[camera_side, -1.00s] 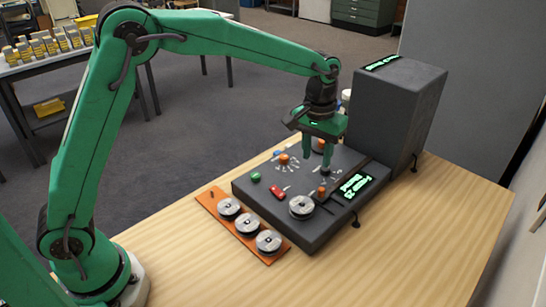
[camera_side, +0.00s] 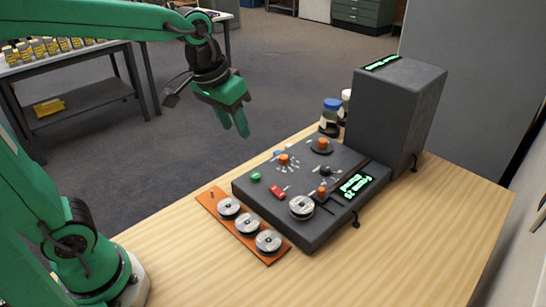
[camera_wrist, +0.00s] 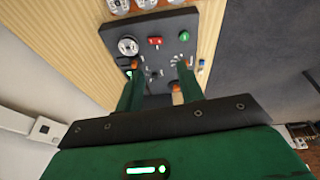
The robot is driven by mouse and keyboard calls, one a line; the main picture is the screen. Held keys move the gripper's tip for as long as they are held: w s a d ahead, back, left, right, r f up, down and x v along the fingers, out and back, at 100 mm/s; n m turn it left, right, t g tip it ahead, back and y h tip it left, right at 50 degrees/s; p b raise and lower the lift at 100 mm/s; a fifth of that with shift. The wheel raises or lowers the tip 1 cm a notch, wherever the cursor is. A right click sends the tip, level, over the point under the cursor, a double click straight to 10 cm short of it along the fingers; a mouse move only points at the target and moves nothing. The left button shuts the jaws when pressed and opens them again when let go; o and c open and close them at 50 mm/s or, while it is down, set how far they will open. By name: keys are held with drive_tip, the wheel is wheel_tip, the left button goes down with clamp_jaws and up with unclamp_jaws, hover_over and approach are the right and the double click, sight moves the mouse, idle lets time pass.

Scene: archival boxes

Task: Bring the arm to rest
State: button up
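My gripper (camera_side: 236,131) hangs in the air to the left of and above the dark control panel (camera_side: 262,205), clear of the bench. In the wrist view, the two green fingers of my gripper (camera_wrist: 157,75) stand apart with nothing held between them. In the side view the panel carries orange knobs (camera_side: 283,159), a green button (camera_side: 255,177), a red switch (camera_side: 277,191) and a silver disc (camera_side: 301,207). The panel also shows beyond the fingers in the wrist view (camera_wrist: 205,42).
An orange tray (camera_side: 206,201) with three silver discs lies before the panel on the wooden bench (camera_side: 400,270). A tall dark box (camera_side: 385,115) stands behind it, with lidded jars (camera_side: 331,110) alongside. A shelf table (camera_side: 75,100) stands back left. Space around my gripper is clear.

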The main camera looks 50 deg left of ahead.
drive_tip(key=s+a+f+t, duration=0.2)
drive_tip(key=s+a, duration=0.1)
drive_tip(key=s, duration=0.8)
drive_tip(key=shift+s+a+m, duration=0.3)
drive_tip(key=shift+a+m, duration=0.05)
drive_tip(key=shift+m, duration=0.05)
drive_tip(key=shift+f, duration=0.1)
idle(0.4)
